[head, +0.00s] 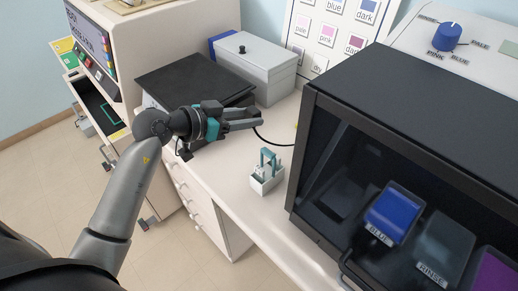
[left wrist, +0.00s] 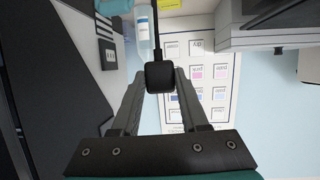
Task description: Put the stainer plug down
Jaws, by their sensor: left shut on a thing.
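My left gripper (head: 260,118) is over the white bench in the head view, with its fingers pointing right. It is shut on the stainer plug (left wrist: 160,76), a small black block that shows between the fingertips in the left wrist view. A thin black cable (head: 272,143) hangs from the fingertips in the head view and curves right towards the stainer. The stainer (head: 405,105) is a large black cabinet with a glass front at the right. The plug is held in the air, clear of the bench. My right gripper is in neither view.
A white slide rack with a teal handle (head: 267,174) stands on the bench below the gripper. A grey lidded box (head: 270,72) and a black-topped unit (head: 190,75) stand behind. Bare bench (head: 222,165) lies left of the rack. A colour chart (left wrist: 200,52) is at the wall.

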